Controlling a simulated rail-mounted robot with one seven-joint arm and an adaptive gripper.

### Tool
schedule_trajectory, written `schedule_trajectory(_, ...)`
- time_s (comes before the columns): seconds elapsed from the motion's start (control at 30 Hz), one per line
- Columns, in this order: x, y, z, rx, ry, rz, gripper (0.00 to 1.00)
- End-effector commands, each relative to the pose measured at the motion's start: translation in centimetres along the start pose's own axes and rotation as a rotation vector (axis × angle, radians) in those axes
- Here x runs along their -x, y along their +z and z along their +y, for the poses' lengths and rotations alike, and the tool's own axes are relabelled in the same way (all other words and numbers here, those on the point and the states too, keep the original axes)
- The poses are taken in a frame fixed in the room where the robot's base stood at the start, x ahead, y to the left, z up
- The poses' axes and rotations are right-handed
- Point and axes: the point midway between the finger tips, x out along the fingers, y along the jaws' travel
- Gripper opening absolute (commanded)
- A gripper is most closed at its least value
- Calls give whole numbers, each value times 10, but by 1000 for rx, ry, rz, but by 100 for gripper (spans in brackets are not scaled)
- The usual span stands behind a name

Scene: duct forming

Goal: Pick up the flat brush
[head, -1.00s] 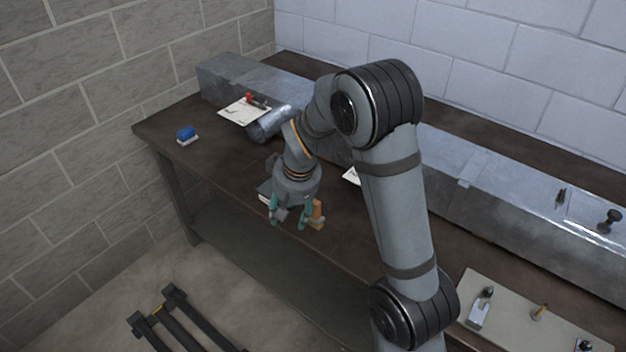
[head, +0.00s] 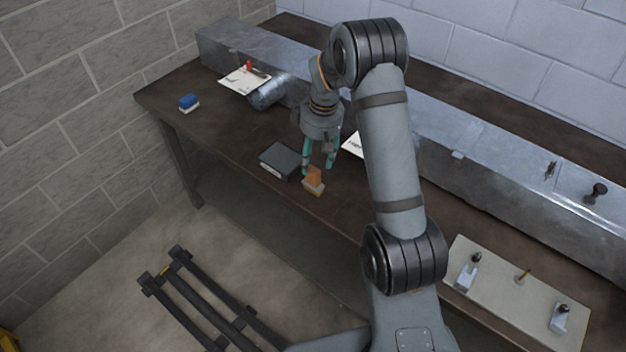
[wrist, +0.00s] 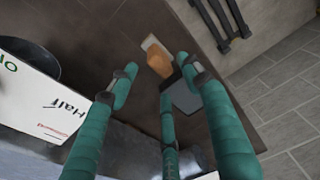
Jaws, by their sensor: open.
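The flat brush (head: 314,181), with an orange-brown handle block and a pale lower edge, stands near the front edge of the dark workbench. It also shows in the wrist view (wrist: 159,64), beyond and between the teal fingers. My gripper (head: 319,167) is above it, close to the brush top, with fingers pointing down. In the wrist view my gripper (wrist: 155,76) has its fingers spread with nothing held between them. I cannot tell whether a fingertip touches the brush.
A dark grey box (head: 281,159) lies just left of the brush. A white printed card (head: 353,144) is behind my gripper. A blue-topped block (head: 188,103) sits at the bench's far left. A long metal duct (head: 470,150) runs along the back. A pale tool board (head: 510,293) is at right.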

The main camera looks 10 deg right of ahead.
Motion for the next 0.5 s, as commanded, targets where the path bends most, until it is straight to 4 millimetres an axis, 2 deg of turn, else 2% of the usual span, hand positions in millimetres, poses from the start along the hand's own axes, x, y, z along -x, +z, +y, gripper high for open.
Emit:
schedule_trajectory(0.17, -14, 2, 1, -1, -1, -3, 49)
schedule_trajectory(0.4, -48, 3, 4, -1, -1, -1, 49)
schedule_trajectory(0.5, -54, 2, 4, -1, 1, 1, 49)
